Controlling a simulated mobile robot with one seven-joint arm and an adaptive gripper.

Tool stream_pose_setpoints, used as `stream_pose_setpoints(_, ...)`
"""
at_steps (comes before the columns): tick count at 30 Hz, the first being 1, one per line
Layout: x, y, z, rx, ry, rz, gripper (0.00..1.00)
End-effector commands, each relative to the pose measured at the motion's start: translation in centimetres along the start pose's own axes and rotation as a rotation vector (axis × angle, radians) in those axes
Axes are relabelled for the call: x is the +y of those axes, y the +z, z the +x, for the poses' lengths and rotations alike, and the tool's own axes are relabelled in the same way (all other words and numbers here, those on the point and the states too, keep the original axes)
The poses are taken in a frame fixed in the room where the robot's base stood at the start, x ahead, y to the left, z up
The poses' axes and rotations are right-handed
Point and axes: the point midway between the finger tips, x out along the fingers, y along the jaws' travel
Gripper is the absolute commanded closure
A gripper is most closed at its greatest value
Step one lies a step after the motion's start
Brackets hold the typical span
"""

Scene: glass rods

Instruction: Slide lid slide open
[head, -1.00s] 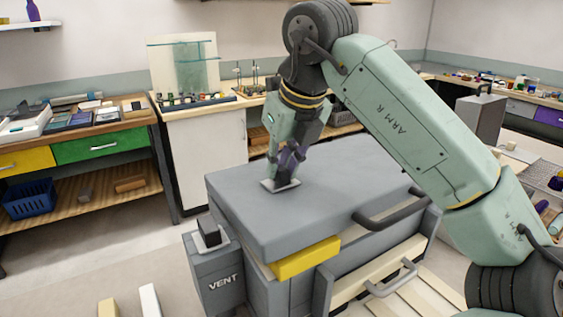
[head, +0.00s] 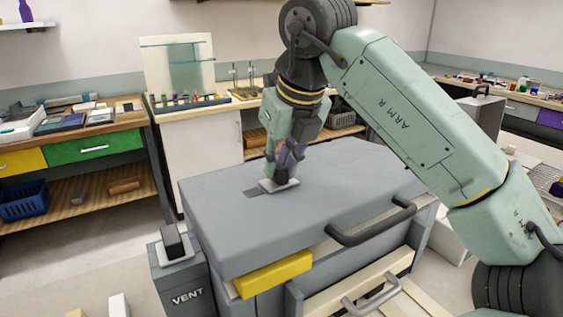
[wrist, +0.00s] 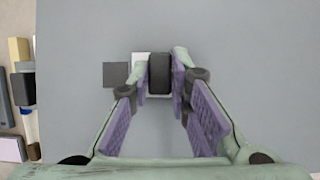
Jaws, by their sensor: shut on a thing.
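The lid slide is a small pale plate (head: 285,187) on top of the large grey lid (head: 345,190). It also shows in the wrist view (wrist: 139,60), with an upright black knob (wrist: 159,76) on it. My gripper (head: 283,168) points down at the slide, its purple-padded fingers closed on both sides of the knob. A dark square opening (wrist: 116,74) shows in the lid just left of the plate. The head view shows part of this dark patch (head: 254,193). The fingers hide part of the plate.
A yellow block (head: 272,275) and a black handle (head: 372,224) are at the lid's front. A grey VENT box (head: 182,285) with a black knob stands at the left. Benches with trays line the back and left. The lid around my gripper is clear.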

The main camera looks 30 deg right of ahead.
Motion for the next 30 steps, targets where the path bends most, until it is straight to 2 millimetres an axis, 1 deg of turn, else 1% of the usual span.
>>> stream_pose_setpoints(5,0.0,0.1,0.0,-0.002,0.0,0.001,1.0)
stream_pose_setpoints(6,0.0,0.1,0.0,-0.002,0.0,0.001,0.81)
stream_pose_setpoints(15,0.0,0.0,0.0,-0.001,0.0,0.0,0.62)
stream_pose_setpoints(24,0.0,0.0,-0.2,-0.001,0.0,0.0,0.62)
stream_pose_setpoints(26,0.0,0.1,-0.7,-0.001,0.0,0.001,0.62)
stream_pose_setpoints(30,0.0,0.1,-2.7,-0.002,-0.003,0.002,0.62)
